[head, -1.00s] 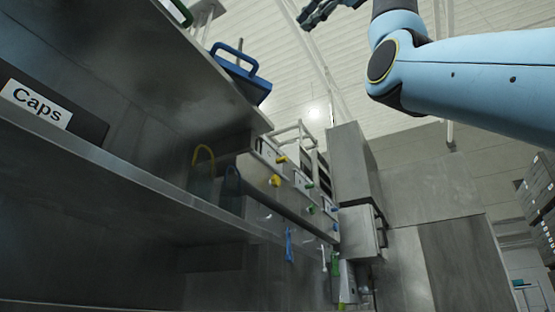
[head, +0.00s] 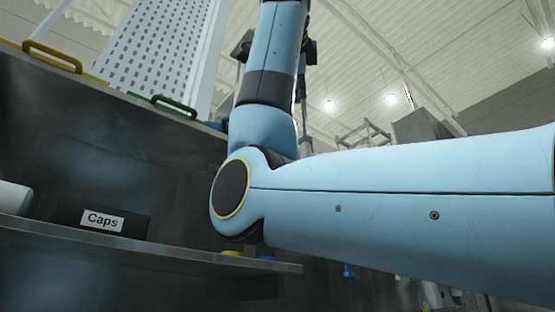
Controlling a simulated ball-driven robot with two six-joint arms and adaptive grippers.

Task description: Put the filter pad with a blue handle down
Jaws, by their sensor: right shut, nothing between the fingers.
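A blue piece, apparently the blue handle (head: 216,125) of the filter pad, shows at the top edge of the steel unit, just past a green handle. My right arm hides most of it, and I cannot make out the pad. My right gripper (head: 302,50) is up at the top of the picture, mostly behind my own forearm. Only dark parts of it show; it is shut with nothing in it. I cannot tell its distance from the blue handle. My left gripper is not in view.
A yellow handle (head: 52,56) and a green handle (head: 174,105) stand along the unit's top edge. Behind them rises a white perforated panel (head: 150,50). Below, a shelf (head: 170,249) holds a dark box labelled "Caps" (head: 102,221). My right arm covers much of the right side.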

